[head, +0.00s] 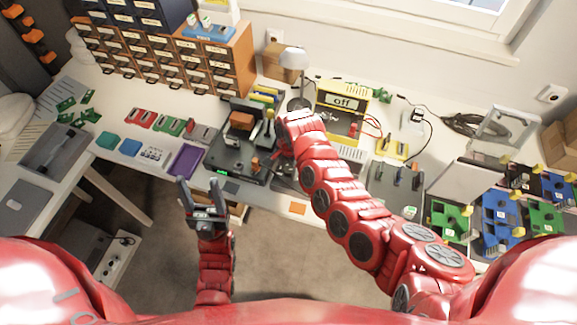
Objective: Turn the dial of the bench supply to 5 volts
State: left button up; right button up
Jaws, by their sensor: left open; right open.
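The bench supply (342,102) looks to be the yellow-framed box at the back of the bench, right of the lamp. Its display reads "off". Its dial is too small to make out. My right arm reaches up in front of the supply's lower left, and my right gripper (279,141) is at the arm's far end, mostly hidden by its own wrist, left of the supply and apart from its display. My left gripper (203,197) is open and empty, pointing up, in front of the bench's near edge.
A dark work station (240,140) with small parts stands left of my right gripper. A lamp (293,62) stands behind it. A drawer cabinet (165,55) fills the back left. A purple tray (184,160) lies near the front edge. Circuit boards (500,215) crowd the right end.

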jog(key=shift+f, duration=0.15)
grip_shut()
dwell(0.4)
